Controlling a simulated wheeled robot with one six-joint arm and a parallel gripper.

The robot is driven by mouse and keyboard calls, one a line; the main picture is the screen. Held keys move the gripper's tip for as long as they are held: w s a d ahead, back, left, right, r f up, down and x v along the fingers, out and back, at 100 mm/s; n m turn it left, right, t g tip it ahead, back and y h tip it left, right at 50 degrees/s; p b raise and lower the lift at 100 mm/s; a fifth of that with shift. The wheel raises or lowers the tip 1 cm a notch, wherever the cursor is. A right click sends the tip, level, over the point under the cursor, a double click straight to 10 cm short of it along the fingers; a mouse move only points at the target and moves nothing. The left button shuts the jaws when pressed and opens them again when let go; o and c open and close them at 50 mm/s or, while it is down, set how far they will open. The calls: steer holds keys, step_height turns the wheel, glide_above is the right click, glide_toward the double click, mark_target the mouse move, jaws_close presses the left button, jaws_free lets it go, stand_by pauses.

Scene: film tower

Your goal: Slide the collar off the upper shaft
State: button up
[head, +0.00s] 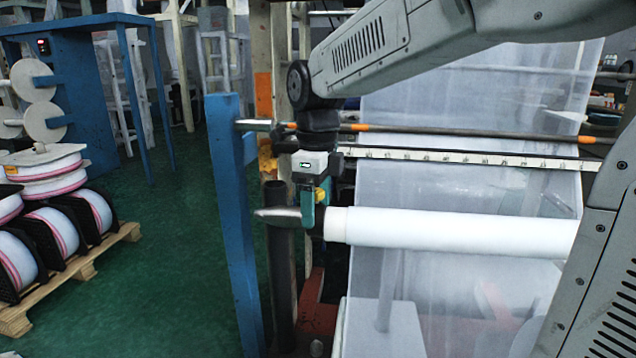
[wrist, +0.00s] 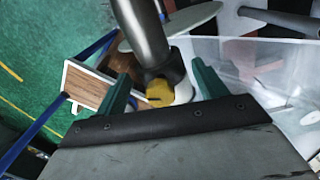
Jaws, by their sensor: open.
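A grey metal shaft with a tapered free end (head: 276,214) sticks out to the left of a white roll (head: 400,229) in the head view. The shaft also shows in the wrist view (wrist: 142,32). A dark collar (wrist: 172,70) with a yellow knob (wrist: 159,93) sits around the shaft beside the roll's end; the knob also shows in the head view (head: 320,195). My gripper (head: 313,207) points down over the collar. In the wrist view its teal fingers (wrist: 163,82) are open, one on each side of the collar. Whether either finger touches it is hard to tell.
A blue post (head: 235,220) stands just left of the shaft's free end. Another rod with orange parts (head: 400,129) runs across behind, above the roll. Spools on a pallet (head: 90,262) stand at the left. Green floor between is clear.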

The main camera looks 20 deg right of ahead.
steer(key=shift+f, duration=0.65)
steer(key=c, duration=1.1)
steer(key=shift+w+a+r, duration=0.1)
steer(key=shift+w+a, duration=1.4)
steer(key=shift+a, duration=0.75)
steer(key=shift+w+a, duration=1.5)
steer(key=shift+a, duration=0.7)
steer(key=shift+w+a+r, duration=0.1)
steer(key=shift+w+a, duration=1.4)
steer(key=shift+a, duration=0.75)
steer(key=shift+s+a, duration=2.1)
steer(key=shift+s, duration=0.15)
steer(key=shift+s+a, duration=2.05)
steer(key=shift+s, duration=0.15)
steer(key=shift+c, duration=0.7)
